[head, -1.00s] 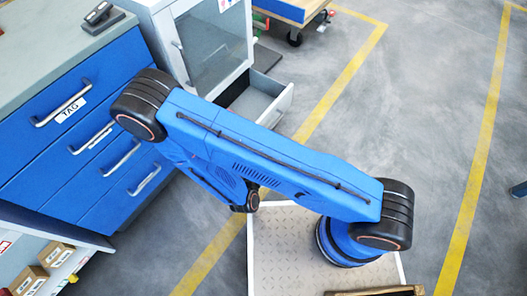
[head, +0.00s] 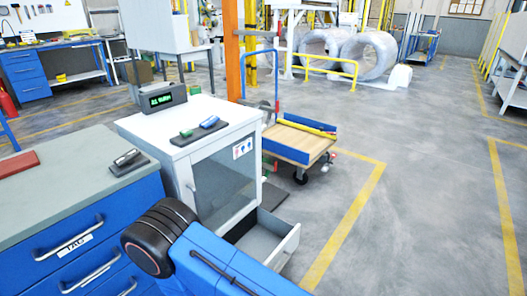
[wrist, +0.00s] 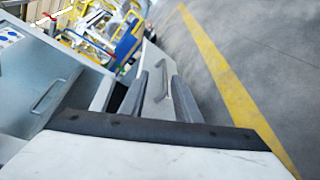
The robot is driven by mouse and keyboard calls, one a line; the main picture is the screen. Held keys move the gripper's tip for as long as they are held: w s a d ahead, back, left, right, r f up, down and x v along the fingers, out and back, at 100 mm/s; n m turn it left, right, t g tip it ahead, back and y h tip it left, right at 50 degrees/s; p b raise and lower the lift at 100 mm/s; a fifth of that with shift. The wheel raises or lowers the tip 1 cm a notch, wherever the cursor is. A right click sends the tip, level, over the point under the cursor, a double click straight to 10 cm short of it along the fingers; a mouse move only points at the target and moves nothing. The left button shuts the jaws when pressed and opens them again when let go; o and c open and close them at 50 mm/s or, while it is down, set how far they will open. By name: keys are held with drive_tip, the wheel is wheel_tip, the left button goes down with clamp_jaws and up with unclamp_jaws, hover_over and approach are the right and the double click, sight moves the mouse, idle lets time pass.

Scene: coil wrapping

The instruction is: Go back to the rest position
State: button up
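My gripper (wrist: 160,80) shows in the wrist view with its two grey fingers apart and nothing between them. Behind the fingers is the front of the open drawer (wrist: 156,97) with its handle. In the head view my blue arm enters at the bottom, and the gripper itself is out of the picture. The same pulled-out drawer (head: 283,247) stands at the foot of the white cabinet (head: 222,190).
A blue drawer workbench (head: 85,235) stands at left. Its grey top holds a dark device (head: 128,160) and a red-brown block (head: 18,163). A flatbed cart (head: 292,145) stands behind the cabinet. Wrapped coils (head: 368,57) are far back. The floor at right is clear, with yellow lines.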

drive_tip(key=d+r+m+g+h, duration=0.2)
drive_tip(key=d+r+m+g, duration=0.4)
drive_tip(key=d+r, duration=0.55)
drive_tip(key=d+r+m+g+h, duration=0.3)
drive_tip(key=d+r+m+g, duration=0.4)
drive_tip(key=r, duration=0.7)
drive_tip(key=s+d+r+m+t+y, duration=0.1)
drive_tip(key=s+d+r+m+y, duration=0.2)
drive_tip(key=s+r+y, duration=0.2)
drive_tip(key=s+d+r+m+t+y, duration=0.2)
drive_tip(key=s+r+y, duration=0.4)
drive_tip(key=s+r, duration=0.4)
wheel_tip(320, 180, up, 5)
drive_tip(key=shift+s+d+r+m+t+y, duration=0.1)
drive_tip(key=shift+s+d+m+t+y, duration=0.25)
drive_tip(key=shift+d+m, duration=0.4)
